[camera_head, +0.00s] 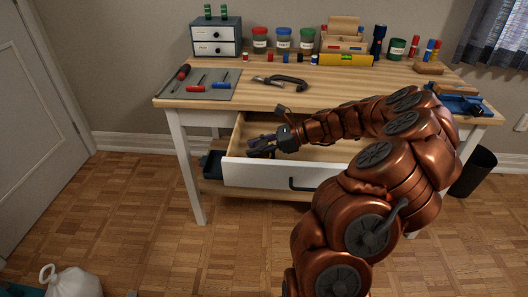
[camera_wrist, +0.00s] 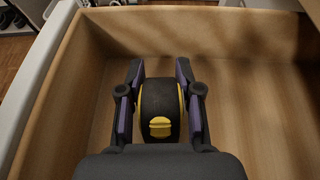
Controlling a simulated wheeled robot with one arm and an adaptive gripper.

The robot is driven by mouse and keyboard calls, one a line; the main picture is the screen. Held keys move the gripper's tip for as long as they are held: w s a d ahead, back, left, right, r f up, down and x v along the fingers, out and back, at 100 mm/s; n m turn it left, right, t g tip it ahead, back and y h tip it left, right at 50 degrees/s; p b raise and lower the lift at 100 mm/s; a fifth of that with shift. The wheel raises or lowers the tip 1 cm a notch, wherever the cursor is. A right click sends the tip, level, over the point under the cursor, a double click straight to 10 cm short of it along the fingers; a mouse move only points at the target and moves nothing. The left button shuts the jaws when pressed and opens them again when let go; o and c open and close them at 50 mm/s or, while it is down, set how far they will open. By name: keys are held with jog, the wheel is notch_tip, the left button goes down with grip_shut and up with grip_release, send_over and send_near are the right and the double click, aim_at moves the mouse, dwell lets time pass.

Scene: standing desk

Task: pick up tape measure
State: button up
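The tape measure (camera_wrist: 160,108) is black with yellow edges and a yellow patch, and it shows in the wrist view inside the open drawer (camera_wrist: 262,90). My gripper (camera_wrist: 160,88) is in the drawer with one finger on each side of the tape measure. The right finger lies close against its side, and a narrow gap shows on the left. I cannot tell whether the pads press on it. In the head view my gripper (camera_head: 262,146) reaches into the left part of the drawer (camera_head: 262,173), and the tape measure is not clearly seen there.
The drawer walls stand close left of and beyond my gripper; the drawer floor to the right looks clear. The workbench top (camera_head: 330,95) overhangs the drawer. A clamp (camera_head: 281,82), a grey mat (camera_head: 205,90) with screwdrivers, and a yellow level (camera_head: 345,60) lie on it.

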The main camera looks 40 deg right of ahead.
grip_shut()
